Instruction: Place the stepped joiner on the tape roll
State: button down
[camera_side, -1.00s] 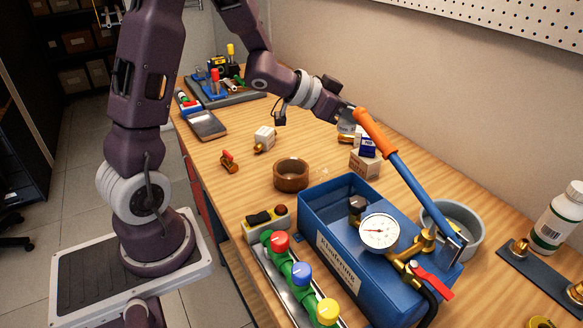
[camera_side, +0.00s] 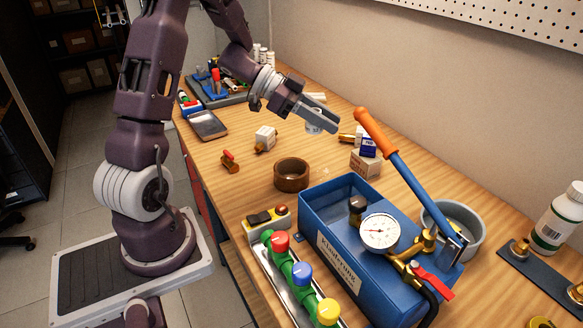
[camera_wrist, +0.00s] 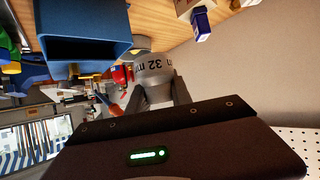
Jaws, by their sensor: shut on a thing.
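The stepped joiner (camera_wrist: 155,66) is a grey piece with dark "32 m…" lettering. My gripper (camera_wrist: 158,98) is shut on it in the wrist view. In the side view my gripper (camera_side: 322,120) is above the bench, and the joiner (camera_side: 313,128) shows only partly, as a pale piece behind the fingers. The tape roll (camera_side: 291,184) is a brown ring lying flat on the bench, with its open middle facing up. It lies below and to the left of my gripper in the side view, apart from the joiner. I cannot make it out in the wrist view.
A blue test pump tank (camera_side: 312,218) with a gauge (camera_side: 379,232) and an orange-ended lever (camera_side: 370,130) stands right of the roll. Small boxes (camera_side: 365,163) are behind it. A white-and-brass fitting (camera_side: 265,138) and a red-handled valve (camera_side: 230,162) lie to the left.

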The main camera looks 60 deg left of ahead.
jog(key=m+g+h, duration=0.1)
jog(key=m, duration=0.1)
send_over(302, 170)
notch_tip(302, 170, down, 3)
notch_tip(302, 170, down, 9)
jog(key=shift+f, duration=0.1)
jog(key=shift+f, duration=0.1)
jog(key=c, duration=1.2)
grip_release()
jog(key=shift+o, duration=0.2)
